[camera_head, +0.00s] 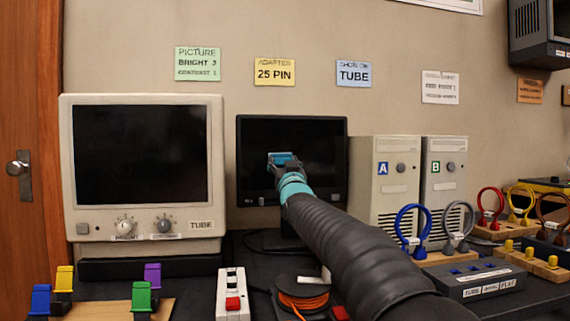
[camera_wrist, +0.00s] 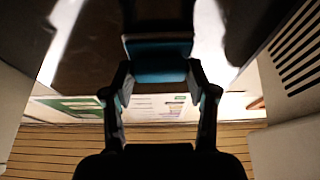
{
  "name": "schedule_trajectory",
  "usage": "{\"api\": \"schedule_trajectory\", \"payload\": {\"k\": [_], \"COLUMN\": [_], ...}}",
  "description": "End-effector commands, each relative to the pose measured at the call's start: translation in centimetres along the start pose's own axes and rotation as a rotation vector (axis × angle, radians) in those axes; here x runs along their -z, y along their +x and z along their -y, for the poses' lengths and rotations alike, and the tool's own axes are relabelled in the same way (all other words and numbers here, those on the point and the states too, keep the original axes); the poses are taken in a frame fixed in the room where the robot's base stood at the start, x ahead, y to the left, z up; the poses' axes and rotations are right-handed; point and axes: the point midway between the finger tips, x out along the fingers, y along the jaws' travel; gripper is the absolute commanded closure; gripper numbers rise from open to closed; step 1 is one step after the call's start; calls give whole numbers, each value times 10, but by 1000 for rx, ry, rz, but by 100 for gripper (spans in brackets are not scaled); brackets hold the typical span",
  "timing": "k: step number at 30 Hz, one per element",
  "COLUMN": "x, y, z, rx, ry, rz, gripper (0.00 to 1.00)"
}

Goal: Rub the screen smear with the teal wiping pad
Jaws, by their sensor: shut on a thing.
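My gripper (camera_head: 285,167) is shut on the teal wiping pad (camera_head: 281,158), in front of the black flat screen (camera_head: 318,150) left of its middle. In the wrist view the pad (camera_wrist: 158,62) sits between the two fingers of my gripper (camera_wrist: 159,80), facing the dark glossy screen (camera_wrist: 95,50). I cannot tell whether the pad touches the glass. I cannot make out a smear; the pad and gripper cover part of the screen.
A beige TUBE monitor (camera_head: 212,160) stands to the left. Computer towers A (camera_head: 384,185) and B (camera_head: 443,180) stand close on the right. A white switch strip (camera_head: 232,290), an orange cable reel (camera_head: 301,299) and a grey box (camera_head: 475,279) are on the bench below.

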Motion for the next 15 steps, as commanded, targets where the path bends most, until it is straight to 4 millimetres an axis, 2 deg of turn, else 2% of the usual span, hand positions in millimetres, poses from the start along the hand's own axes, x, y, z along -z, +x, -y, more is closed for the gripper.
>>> {"api": "schedule_trajectory", "payload": {"k": [2, 15], "x": [-2, 16], "y": [-9, -43], "z": [-1, -3], "rx": [-1, -4], "ry": [0, -1], "rz": [0, -6], "gripper": [87, 87]}}
